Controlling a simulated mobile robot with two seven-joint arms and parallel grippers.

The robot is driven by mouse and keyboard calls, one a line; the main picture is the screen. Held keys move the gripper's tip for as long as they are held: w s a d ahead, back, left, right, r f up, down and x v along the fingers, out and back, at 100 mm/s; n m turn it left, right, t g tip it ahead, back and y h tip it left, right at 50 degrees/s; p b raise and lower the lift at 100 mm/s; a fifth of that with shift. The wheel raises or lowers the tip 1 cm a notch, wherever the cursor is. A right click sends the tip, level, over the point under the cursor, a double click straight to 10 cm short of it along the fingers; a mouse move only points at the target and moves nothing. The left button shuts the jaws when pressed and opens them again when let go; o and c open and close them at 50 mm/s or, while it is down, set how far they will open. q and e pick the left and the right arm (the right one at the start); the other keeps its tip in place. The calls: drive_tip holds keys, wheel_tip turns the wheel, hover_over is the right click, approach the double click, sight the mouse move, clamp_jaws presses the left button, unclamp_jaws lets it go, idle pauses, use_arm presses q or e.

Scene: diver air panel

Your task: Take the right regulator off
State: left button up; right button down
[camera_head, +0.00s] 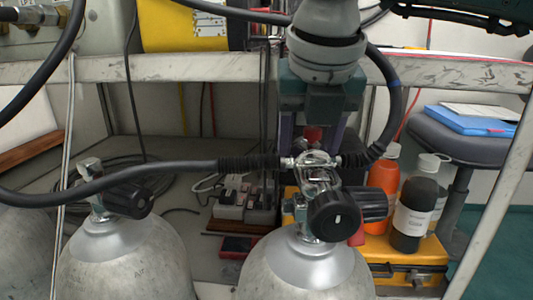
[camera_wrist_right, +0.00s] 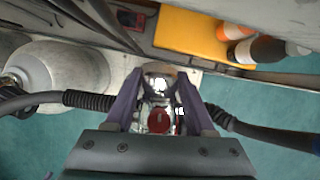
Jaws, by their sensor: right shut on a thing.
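The right regulator (camera_head: 316,160) is a chrome fitting with a red cap and black hoses on both sides. It stands at the top of the right cylinder's valve (camera_head: 335,214), which has black knobs. Whether a gap separates them I cannot tell. My right gripper (camera_head: 312,142) comes down from above and is shut on the regulator. In the right wrist view its two purple fingers (camera_wrist_right: 158,100) flank the chrome body and red cap (camera_wrist_right: 158,121). The right cylinder (camera_head: 305,273) is grey and upright. My left gripper is not in view.
Another grey cylinder (camera_head: 123,262) with a black-knobbed valve stands at the left. An orange bottle (camera_head: 383,187) and a dark bottle (camera_head: 413,215) stand on a yellow case (camera_head: 432,250) at the right. A worn shelf edge (camera_head: 190,67) crosses behind the gripper. Hoses run to both sides.

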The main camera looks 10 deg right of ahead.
drive_tip(key=shift+r+p, duration=0.75)
drive_tip(key=shift+r, duration=0.65)
